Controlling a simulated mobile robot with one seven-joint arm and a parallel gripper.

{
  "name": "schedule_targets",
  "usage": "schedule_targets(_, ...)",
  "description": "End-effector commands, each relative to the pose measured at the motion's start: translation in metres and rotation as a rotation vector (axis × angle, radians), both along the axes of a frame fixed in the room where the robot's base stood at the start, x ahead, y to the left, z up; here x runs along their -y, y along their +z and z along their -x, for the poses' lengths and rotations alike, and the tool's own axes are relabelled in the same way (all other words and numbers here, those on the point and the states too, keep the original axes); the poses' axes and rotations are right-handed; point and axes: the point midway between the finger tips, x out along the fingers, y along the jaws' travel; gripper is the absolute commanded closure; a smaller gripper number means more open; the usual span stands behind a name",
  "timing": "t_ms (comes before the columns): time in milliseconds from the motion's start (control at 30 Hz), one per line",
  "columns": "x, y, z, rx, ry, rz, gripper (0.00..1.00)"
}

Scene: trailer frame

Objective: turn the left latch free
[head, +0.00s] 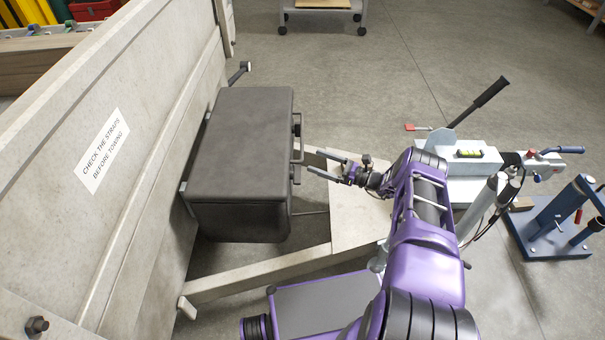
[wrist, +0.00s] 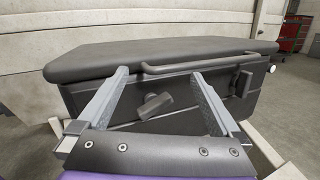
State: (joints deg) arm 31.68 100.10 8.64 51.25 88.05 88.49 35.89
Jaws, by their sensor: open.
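A dark grey toolbox (head: 240,150) with a closed lid sits on the trailer frame. Its front face fills the middle of the wrist view (wrist: 100,80). The left latch (wrist: 155,106) is a small dark grey tab on that face, below the left end of the bar handle (wrist: 210,62), and lies tilted. The right latch (wrist: 243,83) stands upright. My gripper (head: 327,162) is open and empty, facing the front of the toolbox. In the wrist view its fingers (wrist: 159,75) stand apart on either side of the left latch, which shows between them.
A pale trailer wall (head: 130,190) with a strap sign stands behind the toolbox. A pale frame beam (head: 255,272) runs along the near side.

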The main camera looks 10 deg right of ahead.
Motion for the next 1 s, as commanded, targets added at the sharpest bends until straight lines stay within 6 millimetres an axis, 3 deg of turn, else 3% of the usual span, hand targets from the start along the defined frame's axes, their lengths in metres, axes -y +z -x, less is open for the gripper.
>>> schedule_targets(33, 0.018, 0.002, 0.003, 0.056, 0.033, 0.119, 0.00)
schedule_targets(200, 0.063, -0.004, 0.024, 0.205, 0.167, 0.455, 0.00)
schedule_targets(300, 0.084, -0.008, 0.032, 0.258, 0.222, 0.575, 0.00)
schedule_targets(433, 0.096, -0.011, 0.038, 0.289, 0.262, 0.650, 0.00)
schedule_targets(667, 0.077, -0.020, 0.032, 0.295, 0.271, 0.659, 0.00)
schedule_targets(1000, 0.010, -0.047, 0.008, 0.294, 0.273, 0.656, 0.00)
